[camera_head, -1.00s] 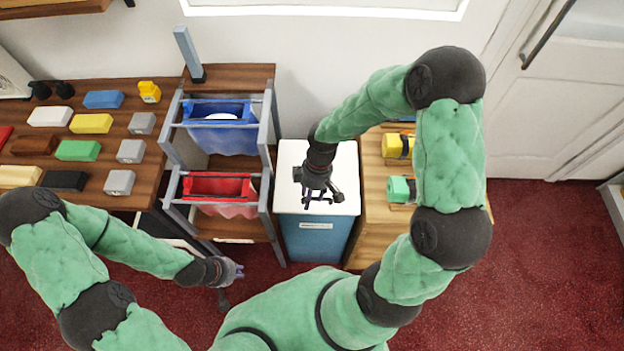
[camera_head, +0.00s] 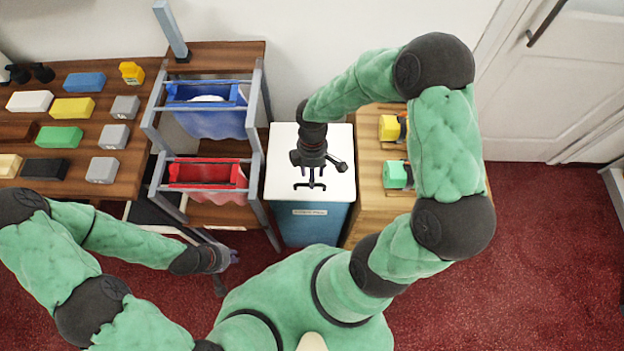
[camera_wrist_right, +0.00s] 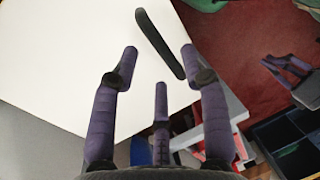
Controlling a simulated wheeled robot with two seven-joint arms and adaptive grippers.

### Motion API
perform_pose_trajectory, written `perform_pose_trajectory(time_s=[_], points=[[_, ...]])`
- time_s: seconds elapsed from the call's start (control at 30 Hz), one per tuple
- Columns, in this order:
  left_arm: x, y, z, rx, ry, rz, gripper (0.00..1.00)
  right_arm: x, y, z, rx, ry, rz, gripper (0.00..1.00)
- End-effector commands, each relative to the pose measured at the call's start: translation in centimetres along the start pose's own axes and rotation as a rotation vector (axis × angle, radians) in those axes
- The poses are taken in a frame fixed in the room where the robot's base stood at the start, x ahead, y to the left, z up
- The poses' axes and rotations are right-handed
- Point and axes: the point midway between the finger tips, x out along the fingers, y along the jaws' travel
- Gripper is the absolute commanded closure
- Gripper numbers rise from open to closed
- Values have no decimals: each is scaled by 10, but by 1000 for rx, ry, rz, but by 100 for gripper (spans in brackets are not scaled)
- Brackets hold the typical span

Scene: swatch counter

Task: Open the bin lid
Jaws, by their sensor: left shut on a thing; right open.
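The bin (camera_head: 308,222) is a blue box with a label on its front. Its white lid (camera_head: 341,185) lies flat and closed on top. In the right wrist view a dark bar handle (camera_wrist_right: 158,40) stands out against the white lid (camera_wrist_right: 60,65). My right gripper (camera_head: 310,186) is over the lid, pointing down, open and empty. Its purple fingers (camera_wrist_right: 160,58) are spread around part of the bar's outline; I cannot tell contact. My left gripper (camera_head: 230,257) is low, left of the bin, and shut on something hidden. It also shows in the right wrist view (camera_wrist_right: 285,68).
A grey rack with a blue hamper (camera_head: 205,95) and a red hamper (camera_head: 205,172) stands close left of the bin. A wooden cabinet (camera_head: 368,180) with yellow and green items is close right. A table of coloured blocks (camera_head: 60,137) is far left. Red floor (camera_head: 545,260) is open at right.

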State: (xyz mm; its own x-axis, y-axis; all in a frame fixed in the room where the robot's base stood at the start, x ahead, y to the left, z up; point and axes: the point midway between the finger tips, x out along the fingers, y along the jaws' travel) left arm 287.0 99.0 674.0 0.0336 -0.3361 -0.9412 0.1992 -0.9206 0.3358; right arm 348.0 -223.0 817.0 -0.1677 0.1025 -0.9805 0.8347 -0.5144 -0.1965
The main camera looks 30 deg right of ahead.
Motion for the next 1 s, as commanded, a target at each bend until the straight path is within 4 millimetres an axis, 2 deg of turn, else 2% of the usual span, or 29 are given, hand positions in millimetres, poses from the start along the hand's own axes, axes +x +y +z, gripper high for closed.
perform_pose_trajectory(time_s=[0.03,0.2,0.57,0.73,1.0], points=[[4,-1,0,0,0,0,100,9,1,0,1,0,0,55],[8,-3,0,0,0,0,100,22,1,0,1,0,1,55],[8,-3,0,0,0,0,100,25,1,0,1,1,2,55],[8,-3,0,0,0,0,100,25,1,0,1,1,2,100],[7,-2,0,0,0,0,100,24,0,0,1,1,-1,100]])
